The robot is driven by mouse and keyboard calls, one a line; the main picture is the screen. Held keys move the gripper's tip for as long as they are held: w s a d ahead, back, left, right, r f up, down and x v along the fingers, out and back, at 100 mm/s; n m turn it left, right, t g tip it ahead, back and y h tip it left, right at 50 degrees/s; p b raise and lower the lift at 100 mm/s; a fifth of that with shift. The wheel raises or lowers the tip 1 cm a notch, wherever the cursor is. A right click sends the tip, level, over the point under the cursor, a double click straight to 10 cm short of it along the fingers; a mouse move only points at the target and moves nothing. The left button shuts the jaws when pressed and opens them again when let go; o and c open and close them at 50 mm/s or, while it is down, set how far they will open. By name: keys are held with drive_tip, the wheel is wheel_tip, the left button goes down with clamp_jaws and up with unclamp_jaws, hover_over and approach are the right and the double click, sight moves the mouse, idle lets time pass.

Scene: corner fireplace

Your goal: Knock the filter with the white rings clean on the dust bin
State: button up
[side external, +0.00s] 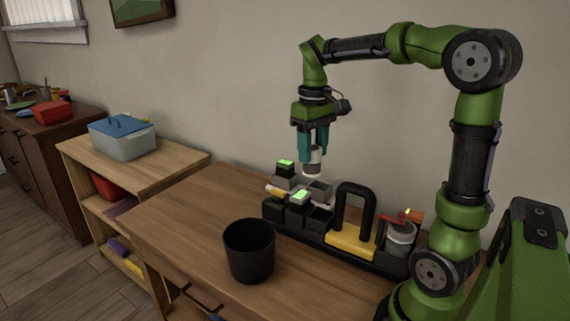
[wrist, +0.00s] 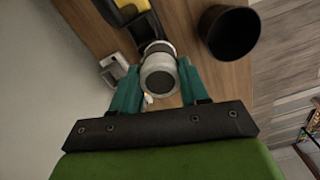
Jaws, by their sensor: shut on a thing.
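The dust bin (side external: 249,250) is a black open-topped bin on the table, in front and to the left of the caddy. The bin (wrist: 231,33) also shows at the upper right of the wrist view, apart from the filter.
The black caddy (side external: 290,222) holds several small compartments with green-topped and grey pieces, a tall black handle (side external: 355,205), a yellow block (side external: 350,247) and a grey canister (side external: 400,238) with red parts. Bare wooden table (side external: 190,215) lies left of the bin. A shelf with a blue-lidded box (side external: 122,138) stands further left.

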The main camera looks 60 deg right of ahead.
drive_tip(key=w+a+f+n, duration=0.1)
drive_tip(key=a+f+n, duration=0.1)
drive_tip(key=a+n, duration=0.35)
drive_tip(key=w+a+f+n, duration=0.2)
drive_tip(key=a, duration=0.7)
drive_tip(key=shift+d+f, duration=0.2)
drive_tip(key=shift+f, duration=2.5)
wheel_tip(320, 180, down, 2)
drive_tip(key=shift+f, duration=0.25)
drive_tip(key=shift+r, duration=0.15)
drive_tip(key=shift+c, duration=0.5)
wheel_tip(320, 180, up, 2)
drive_tip(key=shift+r, duration=0.1)
